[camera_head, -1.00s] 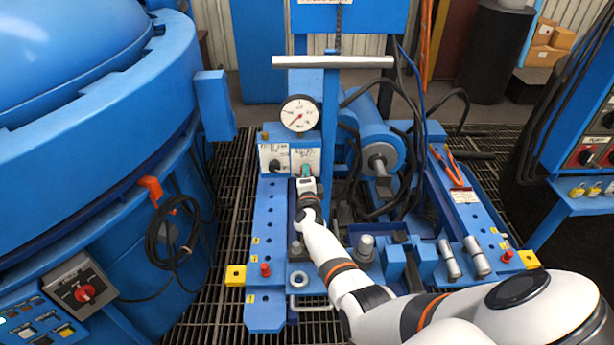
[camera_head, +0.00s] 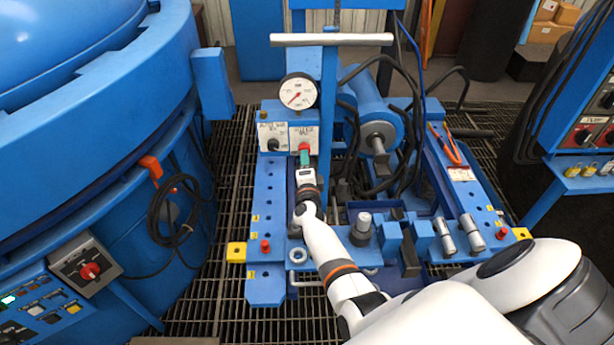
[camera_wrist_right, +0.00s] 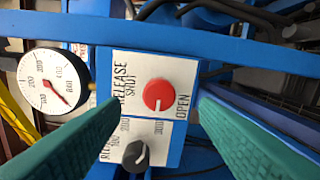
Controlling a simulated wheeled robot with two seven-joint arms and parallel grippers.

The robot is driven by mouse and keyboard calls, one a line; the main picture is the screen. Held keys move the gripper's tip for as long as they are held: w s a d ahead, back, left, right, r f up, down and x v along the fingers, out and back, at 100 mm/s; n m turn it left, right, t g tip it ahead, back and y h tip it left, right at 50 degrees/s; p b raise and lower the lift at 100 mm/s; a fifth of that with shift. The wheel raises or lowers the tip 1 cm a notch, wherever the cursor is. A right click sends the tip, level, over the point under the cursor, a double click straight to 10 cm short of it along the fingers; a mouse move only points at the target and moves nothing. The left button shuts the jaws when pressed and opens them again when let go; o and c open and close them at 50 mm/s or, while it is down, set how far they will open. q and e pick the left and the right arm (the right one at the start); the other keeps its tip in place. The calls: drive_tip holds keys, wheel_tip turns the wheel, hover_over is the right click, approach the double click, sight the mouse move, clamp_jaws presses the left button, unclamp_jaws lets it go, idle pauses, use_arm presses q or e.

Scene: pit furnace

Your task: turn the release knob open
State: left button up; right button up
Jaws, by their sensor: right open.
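The release knob (camera_head: 304,147) is a small red knob on a white label plate, on the blue panel below the dial gauge. In the right wrist view the red knob (camera_wrist_right: 157,92) is round, with a white mark at its lower edge. Its plate reads RELEASE, SHUT to the left and OPEN to the lower right. My right gripper (camera_head: 305,158) is just in front of the knob, apart from it. Its green fingers are spread, one on each side of the knob in the wrist view, with nothing between them. My left gripper is out of view.
A black knob (camera_head: 272,144) on its own white plate sits left of the red one. The dial gauge (camera_head: 298,91) is above. A blue upright post (camera_head: 328,110) stands close on the right, with a cylinder (camera_head: 370,120) and black hoses beyond.

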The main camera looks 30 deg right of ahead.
drive_tip(key=v, duration=0.7)
idle(0.3)
